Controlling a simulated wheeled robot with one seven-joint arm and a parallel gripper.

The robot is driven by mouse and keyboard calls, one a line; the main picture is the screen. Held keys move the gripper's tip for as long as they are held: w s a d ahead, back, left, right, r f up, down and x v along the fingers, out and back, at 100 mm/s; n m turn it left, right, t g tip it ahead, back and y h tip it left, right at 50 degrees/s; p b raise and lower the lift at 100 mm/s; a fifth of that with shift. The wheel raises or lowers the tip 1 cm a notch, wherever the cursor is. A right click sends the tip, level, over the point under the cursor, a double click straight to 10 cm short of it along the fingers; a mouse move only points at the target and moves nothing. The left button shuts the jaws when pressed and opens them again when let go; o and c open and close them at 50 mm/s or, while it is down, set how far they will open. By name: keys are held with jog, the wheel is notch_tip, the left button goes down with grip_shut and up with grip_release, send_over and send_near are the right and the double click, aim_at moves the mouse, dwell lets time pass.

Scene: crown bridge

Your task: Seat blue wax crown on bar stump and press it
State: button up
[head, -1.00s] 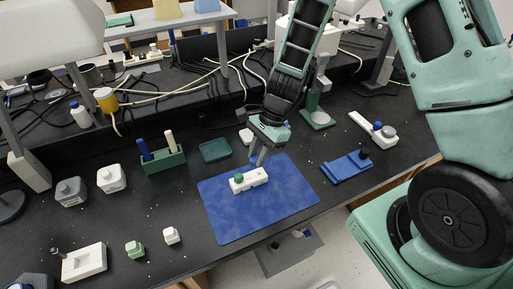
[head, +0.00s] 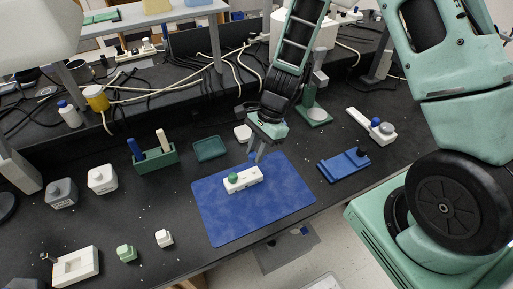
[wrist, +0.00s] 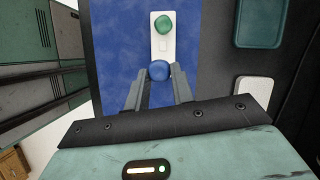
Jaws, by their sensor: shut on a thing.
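A white bar (head: 246,183) lies on the blue mat (head: 285,195). A green crown (head: 233,177) sits on its left part; it also shows in the wrist view (wrist: 163,24). My gripper (head: 256,157) points down at the bar's right end, its fingers shut on the blue wax crown (wrist: 159,70). In the wrist view the crown overlaps the bar's near end. In the head view the crown is small and partly hidden by the fingers, and looks slightly above the bar. The stump under it is hidden; I cannot tell if they touch.
A green holder (head: 156,159) with a blue and a white stick and a green tray (head: 209,148) stand left of the mat. A blue block (head: 344,166) with a dark knob lies to its right. Small bottles stand at the left. The front of the mat is clear.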

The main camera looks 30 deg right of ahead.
aim_at(254, 170)
jog(key=shift+f+b, duration=1.3)
jog(key=shift+f, duration=0.7)
jog(key=shift+f+b, duration=0.7)
jog(key=shift+f, duration=0.45)
dwell(0.4)
jog(key=o, duration=1)
jog(key=shift+o, duration=0.2)
jog(key=shift+r, duration=0.15)
jog(key=p+v, duration=0.1)
jog(key=v, duration=1.6)
jog(key=shift+r, duration=0.1)
